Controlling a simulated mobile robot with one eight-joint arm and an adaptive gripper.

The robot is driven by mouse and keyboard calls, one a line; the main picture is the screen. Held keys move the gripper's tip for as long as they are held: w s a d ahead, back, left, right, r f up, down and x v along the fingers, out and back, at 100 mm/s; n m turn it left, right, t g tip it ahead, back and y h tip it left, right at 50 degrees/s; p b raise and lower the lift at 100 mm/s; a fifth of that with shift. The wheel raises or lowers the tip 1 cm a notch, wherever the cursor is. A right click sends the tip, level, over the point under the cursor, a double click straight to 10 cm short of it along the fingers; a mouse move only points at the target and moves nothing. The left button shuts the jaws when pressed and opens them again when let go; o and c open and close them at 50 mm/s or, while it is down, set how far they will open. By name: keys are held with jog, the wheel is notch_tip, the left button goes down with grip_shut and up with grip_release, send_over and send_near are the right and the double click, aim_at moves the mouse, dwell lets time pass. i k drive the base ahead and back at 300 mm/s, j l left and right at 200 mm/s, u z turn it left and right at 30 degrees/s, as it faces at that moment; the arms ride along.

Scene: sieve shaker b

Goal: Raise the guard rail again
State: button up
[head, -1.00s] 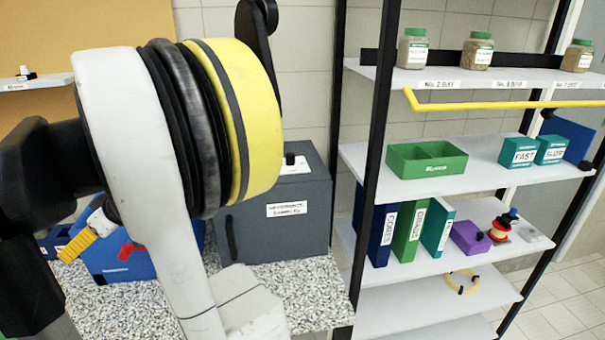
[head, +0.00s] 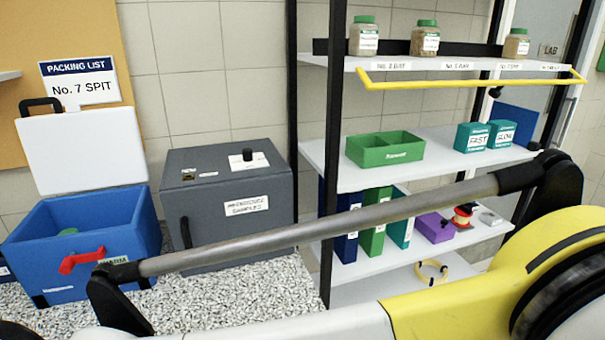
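The guard rail is a thin yellow bar (head: 470,77) along the front of the top shelf (head: 400,63), at the upper right of the head view. It hangs at or just below the shelf's front edge, under the paper labels. Its bent ends turn up toward the shelf. Three green-lidded jars (head: 363,36) stand on that shelf behind it, and the rail is below them. My arm crosses the foreground in front of the lower shelves and the counter. My gripper is not in view, so its state and its distance from the rail are hidden.
Below are a green tray (head: 385,149) and two teal boxes (head: 472,137). A black shelf post (head: 339,95) stands left of the rail. An open blue cooler (head: 85,240) and a grey case (head: 225,200) stand on the speckled counter (head: 275,290).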

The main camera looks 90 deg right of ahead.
aim_at(494, 93)
jog(key=z, duration=1)
jog(key=k+l+z, duration=0.1)
jog(key=z, duration=0.4)
jog(key=l+z, duration=0.1)
jog(key=z, duration=0.85)
jog(key=l+z, duration=0.1)
jog(key=z, duration=0.9)
jog(key=l+z, duration=0.1)
jog(key=z, duration=0.4)
jog(key=i, duration=0.05)
